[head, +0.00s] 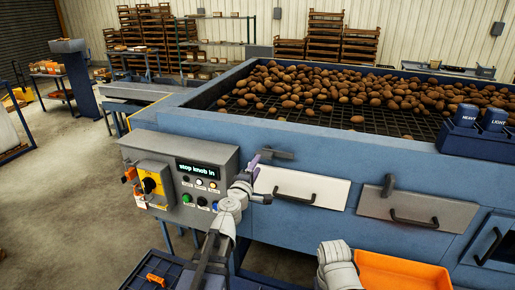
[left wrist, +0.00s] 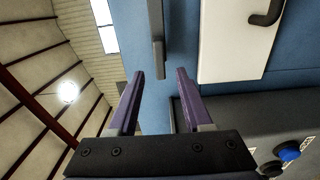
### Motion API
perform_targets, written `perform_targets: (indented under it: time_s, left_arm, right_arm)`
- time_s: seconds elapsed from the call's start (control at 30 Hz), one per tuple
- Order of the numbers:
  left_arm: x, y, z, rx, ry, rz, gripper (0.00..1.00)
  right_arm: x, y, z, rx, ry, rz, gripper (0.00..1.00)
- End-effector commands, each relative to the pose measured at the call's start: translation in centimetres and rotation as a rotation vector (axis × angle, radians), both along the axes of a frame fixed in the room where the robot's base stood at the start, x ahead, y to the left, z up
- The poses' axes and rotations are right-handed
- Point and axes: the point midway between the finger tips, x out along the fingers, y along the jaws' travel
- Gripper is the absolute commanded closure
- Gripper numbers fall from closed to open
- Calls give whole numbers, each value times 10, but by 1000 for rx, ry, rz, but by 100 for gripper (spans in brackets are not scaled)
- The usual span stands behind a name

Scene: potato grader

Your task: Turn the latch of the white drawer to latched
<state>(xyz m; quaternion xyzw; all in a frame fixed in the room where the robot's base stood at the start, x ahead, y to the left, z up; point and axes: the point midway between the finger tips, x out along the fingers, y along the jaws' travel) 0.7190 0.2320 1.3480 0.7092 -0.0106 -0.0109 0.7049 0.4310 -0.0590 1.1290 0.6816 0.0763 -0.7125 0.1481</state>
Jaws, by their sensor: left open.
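The white drawer (head: 300,187) is closed in the blue grader's side, with a black handle on its front. Its dark latch (head: 284,154) sits above the drawer's left end, and its bar lies roughly level. My left gripper (head: 254,163) is open, its purple fingers by the latch's left end. In the left wrist view the latch bar (left wrist: 157,35) points down toward the gap between the fingertips (left wrist: 161,74). I cannot tell whether they touch it. The white drawer (left wrist: 228,45) is right of the bar there. My right gripper is out of view.
A control box (head: 185,170) with buttons, a yellow-backed knob and a "stop knob in" display is left of the drawer. A grey drawer (head: 385,207) with an upright latch (head: 388,184) is to the right. An orange bin (head: 400,272) is below. Potatoes (head: 330,85) lie on top.

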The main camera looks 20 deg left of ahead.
Motion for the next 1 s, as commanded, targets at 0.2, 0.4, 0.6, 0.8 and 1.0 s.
perform_targets:
  time_s: [0.2, 0.4, 0.6, 0.8, 1.0]
  left_arm:
    - [7, -1, -1, 1, 0, -2, 50]
    - [31, -1, -1, 2, 0, -3, 50]
    - [63, -3, -1, 2, 0, -4, 50]
    - [79, -4, -1, 2, 0, -4, 50]
    - [78, -4, -1, 2, 0, -4, 50]
  right_arm:
    - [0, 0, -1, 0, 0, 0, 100]
    - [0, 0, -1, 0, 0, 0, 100]
    - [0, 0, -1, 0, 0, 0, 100]
    - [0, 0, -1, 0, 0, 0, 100]
    - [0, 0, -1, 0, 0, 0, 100]
